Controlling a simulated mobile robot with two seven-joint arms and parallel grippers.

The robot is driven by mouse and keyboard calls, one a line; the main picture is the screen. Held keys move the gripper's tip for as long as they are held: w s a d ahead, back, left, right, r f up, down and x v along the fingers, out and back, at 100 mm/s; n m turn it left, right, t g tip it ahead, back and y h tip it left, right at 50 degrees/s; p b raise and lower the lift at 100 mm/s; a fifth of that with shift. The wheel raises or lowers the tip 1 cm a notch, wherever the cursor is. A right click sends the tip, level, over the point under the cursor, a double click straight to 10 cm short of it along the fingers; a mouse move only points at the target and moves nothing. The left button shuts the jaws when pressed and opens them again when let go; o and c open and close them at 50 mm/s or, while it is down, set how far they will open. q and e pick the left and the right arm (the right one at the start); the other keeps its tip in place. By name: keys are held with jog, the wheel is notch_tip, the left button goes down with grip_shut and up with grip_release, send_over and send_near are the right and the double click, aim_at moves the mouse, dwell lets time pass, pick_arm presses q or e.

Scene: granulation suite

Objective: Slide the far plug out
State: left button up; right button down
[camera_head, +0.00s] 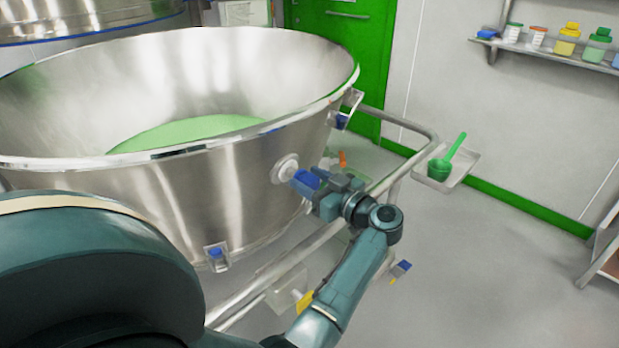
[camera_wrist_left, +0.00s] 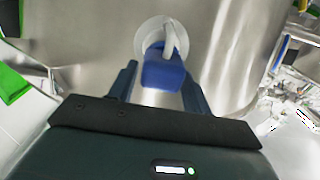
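A blue plug handle (camera_head: 306,181) sticks out of a round white port (camera_head: 285,169) on the side of the big steel bowl. It also shows in the left wrist view as a blue block (camera_wrist_left: 164,70) in front of the white port (camera_wrist_left: 154,36). My left gripper (camera_head: 318,194) is at this handle. In the left wrist view its two fingers (camera_wrist_left: 158,88) are apart, one on each side of the blue block, with a gap visible on the left. My right gripper is not in view.
The steel bowl (camera_head: 190,75) holds green material (camera_head: 185,132). Blue-topped fittings sit on its wall at the front (camera_head: 215,253) and right (camera_head: 341,121). A tubular rail (camera_head: 405,165) runs beside my arm. A small tray (camera_head: 462,172) carries a green scoop (camera_head: 441,168). Open floor lies right.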

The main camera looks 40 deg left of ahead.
aim_at(311, 179)
pick_arm(q)
jog(key=shift+o, duration=1.1)
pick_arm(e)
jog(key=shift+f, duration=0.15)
pick_arm(q)
notch_tip(311, 179, up, 6)
jog(key=shift+r+p, duration=0.2)
jog(key=shift+p, duration=0.8)
notch_tip(311, 179, up, 2)
jog(key=shift+r, duration=0.25)
jog(key=shift+r+p, duration=0.35)
jog(key=shift+r, duration=0.2)
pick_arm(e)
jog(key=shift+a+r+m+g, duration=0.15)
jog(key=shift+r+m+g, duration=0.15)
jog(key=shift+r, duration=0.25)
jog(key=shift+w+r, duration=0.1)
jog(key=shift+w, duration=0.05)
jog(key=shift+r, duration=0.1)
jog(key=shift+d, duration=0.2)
